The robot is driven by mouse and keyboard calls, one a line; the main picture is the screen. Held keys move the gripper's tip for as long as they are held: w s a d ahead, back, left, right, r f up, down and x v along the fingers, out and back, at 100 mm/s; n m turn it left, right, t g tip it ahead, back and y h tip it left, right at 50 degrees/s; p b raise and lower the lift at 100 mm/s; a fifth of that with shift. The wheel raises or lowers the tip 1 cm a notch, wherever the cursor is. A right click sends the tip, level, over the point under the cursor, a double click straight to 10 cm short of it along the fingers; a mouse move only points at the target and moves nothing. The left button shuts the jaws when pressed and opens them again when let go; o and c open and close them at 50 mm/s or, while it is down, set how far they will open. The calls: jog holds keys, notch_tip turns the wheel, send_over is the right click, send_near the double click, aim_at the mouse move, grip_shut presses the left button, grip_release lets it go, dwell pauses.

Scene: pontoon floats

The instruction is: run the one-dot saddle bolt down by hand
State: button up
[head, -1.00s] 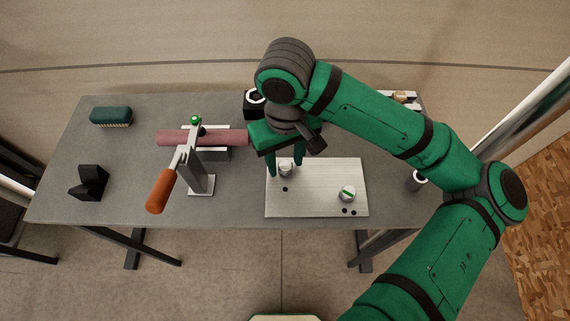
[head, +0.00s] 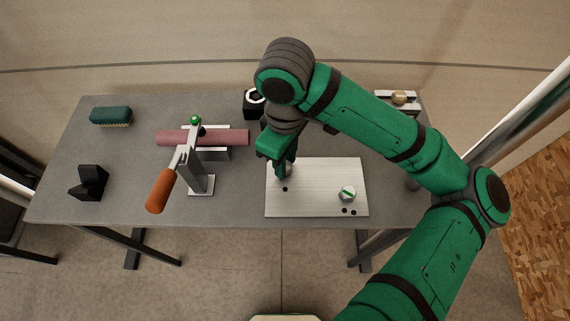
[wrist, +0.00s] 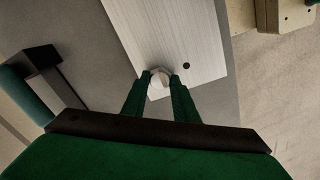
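A white plate (head: 320,178) lies on the grey table and carries two pale bolts. The one-dot bolt (wrist: 158,80) is at its far left, with a single black dot beside it on the plate. My gripper (wrist: 160,77) points down over this bolt. In the wrist view its green fingers lie on both sides of the bolt head and appear to touch it. In the head view my gripper (head: 281,174) covers most of that bolt. The other bolt (head: 347,193), with a green stripe on its head, stands at the near right beside two black dots.
A stand with a pink roll (head: 185,138) and an orange-handled lever (head: 161,190) is left of the plate. A green brush (head: 111,116), black block (head: 91,182), black holder (head: 252,104) and pale fixture (head: 398,98) lie around the table.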

jog(key=m, duration=0.5)
jog(key=shift+m, duration=0.4)
jog(key=m, duration=0.6)
jog(key=m, duration=1.2)
jog(key=shift+f, duration=0.1)
jog(key=o, duration=0.9)
jog(key=shift+c, duration=0.2)
